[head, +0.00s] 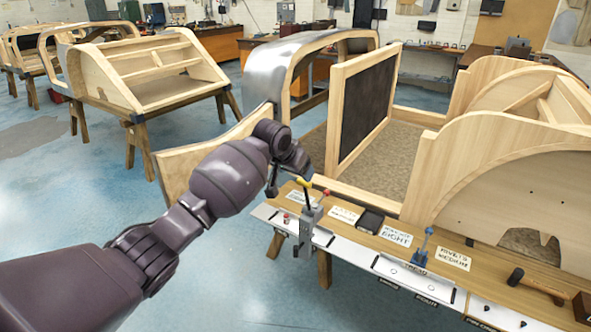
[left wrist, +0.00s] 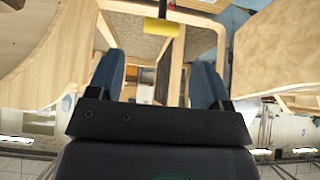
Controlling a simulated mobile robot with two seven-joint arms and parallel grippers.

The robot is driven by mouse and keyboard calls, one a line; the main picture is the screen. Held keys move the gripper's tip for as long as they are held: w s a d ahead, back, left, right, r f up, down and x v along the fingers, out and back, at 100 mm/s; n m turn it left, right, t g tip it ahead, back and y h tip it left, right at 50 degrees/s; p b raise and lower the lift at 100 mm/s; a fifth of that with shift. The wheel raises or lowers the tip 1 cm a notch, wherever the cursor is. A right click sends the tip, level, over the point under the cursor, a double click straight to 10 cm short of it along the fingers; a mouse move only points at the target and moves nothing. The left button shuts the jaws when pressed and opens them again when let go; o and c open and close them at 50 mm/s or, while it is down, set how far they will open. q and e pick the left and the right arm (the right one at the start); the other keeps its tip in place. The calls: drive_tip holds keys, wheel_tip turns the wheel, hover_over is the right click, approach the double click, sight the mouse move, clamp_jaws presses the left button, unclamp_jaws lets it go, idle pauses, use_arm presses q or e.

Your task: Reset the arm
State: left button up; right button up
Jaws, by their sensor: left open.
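My left arm reaches in from the left in the head view, and its gripper (head: 290,178) is over the near edge of the wooden bodyframe. In the left wrist view the two blue-grey fingers of the gripper (left wrist: 155,78) stand wide apart with nothing between them. A yellow piece (left wrist: 160,32) shows beyond the fingertips in the left wrist view. Whether the gripper touches the tool is unclear. My right gripper is not in view.
The ledge (head: 345,240) carries label cards, a black box (head: 370,220), a blue tool (head: 421,247) and a hammer (head: 538,286). The bodyframe (head: 345,120) stands behind it. Another wooden frame (head: 150,70) stands at the back left. Blue floor (head: 215,262) is open left of the ledge.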

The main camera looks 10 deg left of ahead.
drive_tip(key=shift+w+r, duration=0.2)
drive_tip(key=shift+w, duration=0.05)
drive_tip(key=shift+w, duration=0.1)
use_arm(q)
drive_tip(key=w+d+r+m+t+h, duration=0.2)
drive_tip(key=d+r+t, duration=0.1)
drive_tip(key=r+t, duration=0.4)
drive_tip(key=s+a+f+n+y, duration=0.1)
drive_tip(key=s+a+f, duration=0.3)
drive_tip(key=s+f, duration=0.6)
drive_tip(key=s+a+f+n+g+y, duration=0.1)
drive_tip(key=s+a+f, duration=0.4)
drive_tip(key=s+f, duration=0.6)
drive_tip(key=s+a+f+n+y, duration=0.2)
drive_tip(key=s+a+f, duration=0.3)
drive_tip(key=s+f, duration=0.6)
drive_tip(key=s+n, duration=0.1)
drive_tip(key=s, duration=1.2)
drive_tip(key=shift+g+y, duration=0.3)
drive_tip(key=shift+g, duration=0.1)
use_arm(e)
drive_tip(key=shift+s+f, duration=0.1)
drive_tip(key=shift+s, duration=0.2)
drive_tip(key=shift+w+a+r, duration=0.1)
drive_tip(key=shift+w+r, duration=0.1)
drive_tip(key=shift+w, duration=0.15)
